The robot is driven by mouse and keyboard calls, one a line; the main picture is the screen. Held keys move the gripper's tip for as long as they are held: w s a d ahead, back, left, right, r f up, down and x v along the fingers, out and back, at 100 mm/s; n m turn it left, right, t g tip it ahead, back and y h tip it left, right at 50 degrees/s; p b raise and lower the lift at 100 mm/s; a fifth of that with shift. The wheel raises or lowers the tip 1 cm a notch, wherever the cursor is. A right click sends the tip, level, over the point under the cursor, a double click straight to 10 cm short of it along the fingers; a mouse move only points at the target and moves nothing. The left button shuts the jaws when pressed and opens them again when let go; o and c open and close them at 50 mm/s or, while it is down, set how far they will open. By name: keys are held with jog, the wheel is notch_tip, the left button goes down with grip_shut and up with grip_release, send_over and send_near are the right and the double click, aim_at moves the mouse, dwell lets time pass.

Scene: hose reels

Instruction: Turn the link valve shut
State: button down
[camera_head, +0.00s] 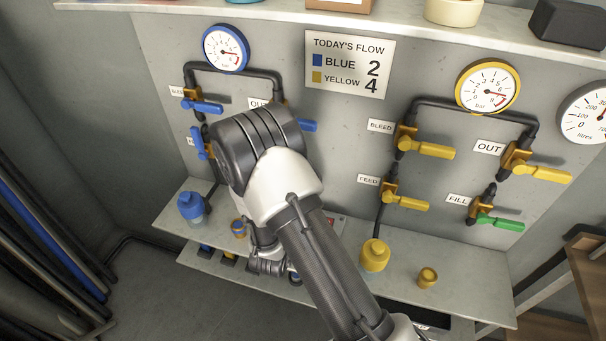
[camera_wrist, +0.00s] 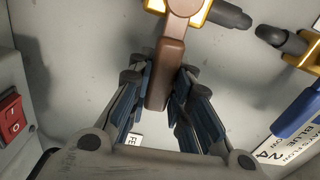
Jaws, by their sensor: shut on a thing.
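The brown lever (camera_wrist: 168,70) hangs from a brass valve body (camera_wrist: 205,10) at the top of the wrist view. No label naming this valve shows. My gripper (camera_wrist: 162,92) has its dark finger pads on both sides of the lever, shut on it. The lever's lower end lies between the pads. In the head view my arm covers this valve and lever, and I cannot make out my fingertips there.
Blue-handled valves (camera_head: 205,106) stand left of my arm. A blue lever (camera_wrist: 298,115) also shows at the wrist view's right. Yellow-handled valves (camera_head: 430,149) and a green-handled valve (camera_head: 498,223) are at right. A shelf (camera_head: 455,268) below holds a yellow bottle (camera_head: 375,256).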

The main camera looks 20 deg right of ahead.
jog(key=shift+f+m, duration=0.3)
jog(key=shift+m, duration=0.1)
jog(key=c, duration=1.4)
grip_release()
jog(key=shift+c, duration=0.2)
jog(key=v, duration=1.2)
jog(key=shift+w, duration=0.1)
